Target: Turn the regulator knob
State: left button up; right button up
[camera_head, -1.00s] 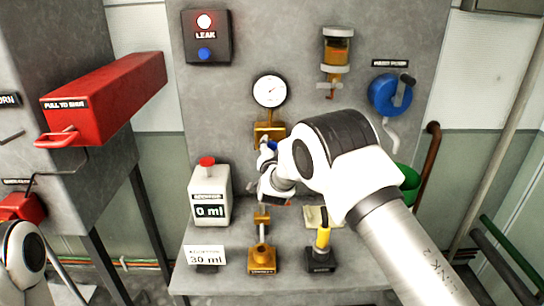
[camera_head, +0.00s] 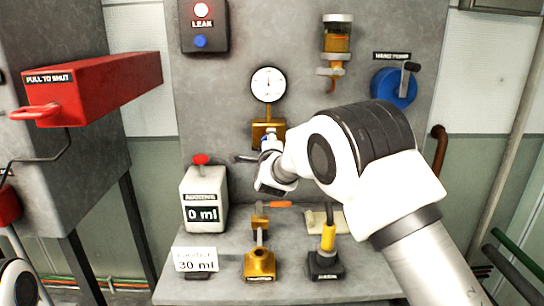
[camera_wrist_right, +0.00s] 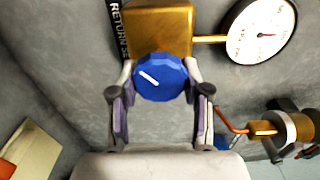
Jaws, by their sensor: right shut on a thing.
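The regulator knob is blue with a white mark; in the right wrist view the knob (camera_wrist_right: 161,77) sits on the front of a brass block (camera_wrist_right: 160,28). My right gripper (camera_wrist_right: 158,82) has one finger on each side of the knob and is shut on it. In the head view the brass block (camera_head: 267,127) is on the grey panel under a round white gauge (camera_head: 268,85). There my right gripper (camera_head: 264,158) hides most of the knob. The gauge also shows in the right wrist view (camera_wrist_right: 262,30). My left gripper is out of view; only part of that arm shows at the lower left.
A white additive bottle (camera_head: 204,205) reading 0 ml stands on the bench, left of a brass fitting (camera_head: 260,264) and a yellow-handled tool (camera_head: 327,240). A red pull box (camera_head: 95,88) juts out at left. A blue hand pump (camera_head: 393,88) is at right.

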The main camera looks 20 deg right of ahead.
jog(key=m+b, duration=0.5)
jog(key=b, duration=0.2)
jog(key=m+b, duration=0.5)
jog(key=b, duration=0.2)
jog(key=shift+w+a+f+m, duration=0.15)
jog(key=shift+f+m, duration=0.05)
jog(key=shift+m, duration=0.2)
jog(key=shift+r+m+b, duration=0.2)
jog(key=shift+m+b, duration=1)
jog(key=shift+b, duration=0.15)
jog(key=o, duration=1.1)
jog(key=shift+c, duration=0.2)
jog(key=shift+o, duration=0.5)
jog(key=shift+f, duration=0.1)
